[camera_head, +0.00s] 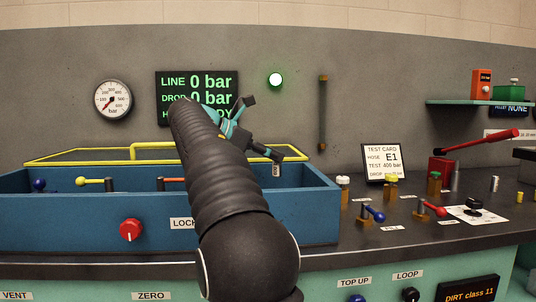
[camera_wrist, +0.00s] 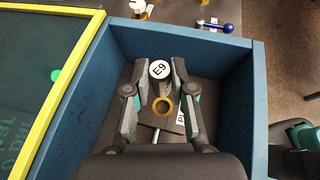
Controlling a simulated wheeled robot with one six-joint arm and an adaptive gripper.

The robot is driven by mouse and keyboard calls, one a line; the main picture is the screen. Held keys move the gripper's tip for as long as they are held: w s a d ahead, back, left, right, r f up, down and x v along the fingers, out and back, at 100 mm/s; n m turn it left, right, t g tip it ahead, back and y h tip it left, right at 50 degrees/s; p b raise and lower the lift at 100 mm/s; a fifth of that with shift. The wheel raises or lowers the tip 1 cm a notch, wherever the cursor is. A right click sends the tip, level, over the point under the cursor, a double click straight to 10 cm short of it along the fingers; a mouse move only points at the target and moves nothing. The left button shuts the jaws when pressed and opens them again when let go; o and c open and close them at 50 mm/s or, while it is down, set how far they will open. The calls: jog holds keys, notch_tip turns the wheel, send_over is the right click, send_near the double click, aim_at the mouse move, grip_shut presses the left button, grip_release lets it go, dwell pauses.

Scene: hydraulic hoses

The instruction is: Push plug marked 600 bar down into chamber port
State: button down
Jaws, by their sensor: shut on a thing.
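My gripper (camera_head: 262,148) reaches over the right end of the blue chamber (camera_head: 90,222), with the tips pointing down.
The chamber's blue wall (camera_wrist: 256,85) rises close on the right; the yellow-framed lid (camera_head: 60,157) stands at left. Levers, including a blue one (camera_head: 374,213) and a red one (camera_head: 432,208), stand on the bench. The display (camera_head: 197,82) reads 0 bar.

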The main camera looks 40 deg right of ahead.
jog(key=shift+a, duration=0.1)
jog(key=shift+a+f+b, duration=0.1)
jog(key=shift+f+b, duration=1.4)
jog(key=shift+f, duration=1.5)
jog(key=shift+r+p, duration=0.1)
jog(key=shift+p, duration=1.4)
jog(key=shift+f+b, duration=0.3)
jog(key=shift+f, duration=1)
jog(key=shift+r, duration=0.15)
jog(key=shift+r+p, duration=0.3)
jog(key=shift+r, duration=0.4)
dwell(1.2)
